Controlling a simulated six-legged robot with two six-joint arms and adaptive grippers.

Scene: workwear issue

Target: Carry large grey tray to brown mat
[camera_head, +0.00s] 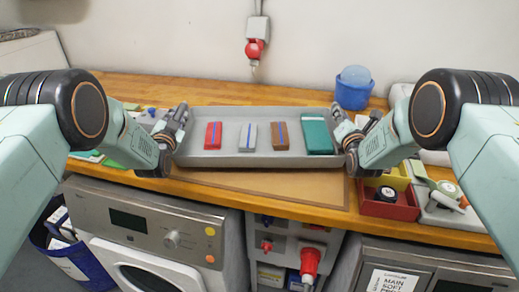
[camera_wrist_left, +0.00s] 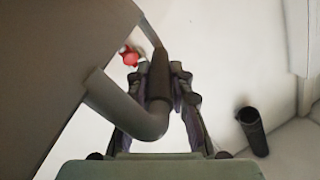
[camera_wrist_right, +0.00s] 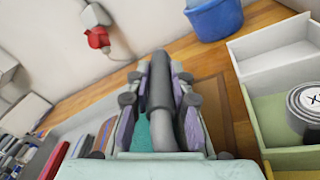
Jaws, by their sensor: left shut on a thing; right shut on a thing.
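The large grey tray (camera_head: 262,159) is level and spans the space between my two grippers. It carries a red item (camera_head: 213,136), a grey item (camera_head: 247,137), a brown item (camera_head: 280,136) and a teal item (camera_head: 317,135) in a row. My left gripper (camera_head: 176,130) is shut on the tray's left handle (camera_wrist_left: 150,122). My right gripper (camera_head: 346,130) is shut on the right handle (camera_wrist_right: 160,122). The brown mat (camera_head: 285,188) shows in front of and below the tray; its rear part is hidden. I cannot tell whether the tray touches it.
A blue tub (camera_head: 353,92) stands behind the tray at the right. A red bin (camera_head: 390,208) and other containers sit close to my right gripper. Small green and blue things lie left of my left gripper. The wooden counter's front edge (camera_head: 230,193) is near.

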